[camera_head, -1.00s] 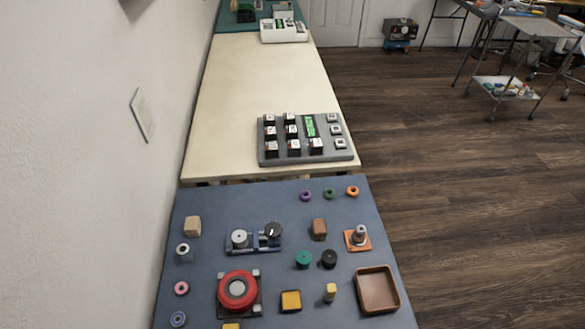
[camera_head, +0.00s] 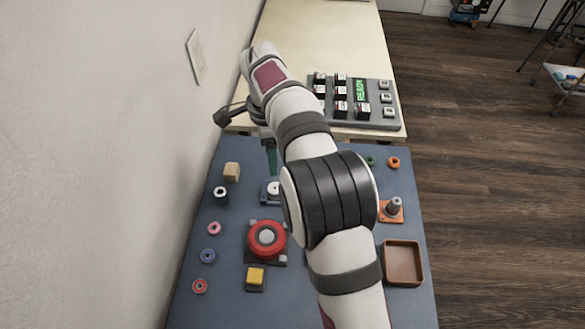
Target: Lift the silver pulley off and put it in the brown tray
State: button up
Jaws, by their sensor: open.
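The silver pulley (camera_head: 274,187) is a small pale cylinder seated on the blue fixture (camera_head: 264,196), left of my arm. My arm hides the right part of that fixture. My gripper (camera_head: 271,161) points down above and behind the pulley, near the board's far edge. Its teal finger shows, apart from the pulley; it is open, with nothing seen in it. The brown tray (camera_head: 403,264) is empty at the right front of the board.
A red round part (camera_head: 266,238) stands in front of the pulley. A tan block (camera_head: 231,171) and several rings lie to the left. A silver peg on an orange base (camera_head: 391,209) stands behind the tray. A grey keypad (camera_head: 357,110) lies beyond the board.

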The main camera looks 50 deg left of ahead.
aim_at(275, 188)
notch_tip(275, 188, down, 13)
jog(key=shift+w+r, duration=0.1)
jog(key=shift+r, duration=0.05)
grip_shut()
